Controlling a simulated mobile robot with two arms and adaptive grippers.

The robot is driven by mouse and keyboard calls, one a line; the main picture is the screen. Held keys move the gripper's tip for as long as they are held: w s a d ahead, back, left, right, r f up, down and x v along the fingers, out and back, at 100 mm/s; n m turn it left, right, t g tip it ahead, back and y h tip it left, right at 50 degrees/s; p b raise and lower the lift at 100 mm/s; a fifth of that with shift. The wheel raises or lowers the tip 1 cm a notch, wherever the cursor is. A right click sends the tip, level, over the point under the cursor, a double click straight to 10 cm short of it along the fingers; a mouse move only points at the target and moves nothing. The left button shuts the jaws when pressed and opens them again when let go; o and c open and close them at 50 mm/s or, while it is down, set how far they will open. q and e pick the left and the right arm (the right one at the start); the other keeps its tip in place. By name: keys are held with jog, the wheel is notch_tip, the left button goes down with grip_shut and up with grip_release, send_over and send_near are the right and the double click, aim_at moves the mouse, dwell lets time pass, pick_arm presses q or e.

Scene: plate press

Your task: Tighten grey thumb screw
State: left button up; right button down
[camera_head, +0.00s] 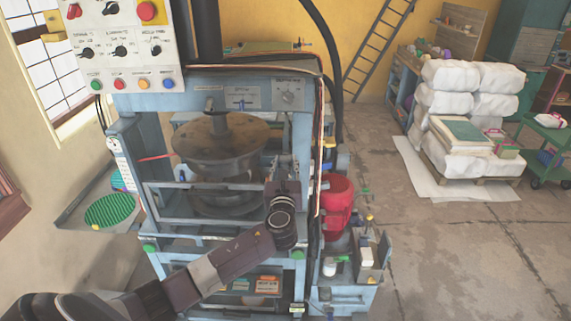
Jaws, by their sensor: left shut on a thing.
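My left arm reaches in from the lower left across the front of the blue press (142,163). Its gripper (284,165) points up and away at the right side of the press's front frame. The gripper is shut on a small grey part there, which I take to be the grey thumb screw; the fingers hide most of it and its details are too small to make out. My right gripper is not in view.
A dark round press plate (220,140) sits inside the frame. A control panel (122,50) hangs at the upper left. A red canister (336,205) stands right of the press. White sacks (473,90) are stacked farther back; the floor (440,250) at right is clear.

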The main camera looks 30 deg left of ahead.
pick_arm(q)
jog(key=shift+m, duration=0.5)
jog(key=o, duration=1.2)
jog(key=shift+c, duration=0.2)
jog(key=v, duration=1.2)
jog(key=shift+f, duration=0.1)
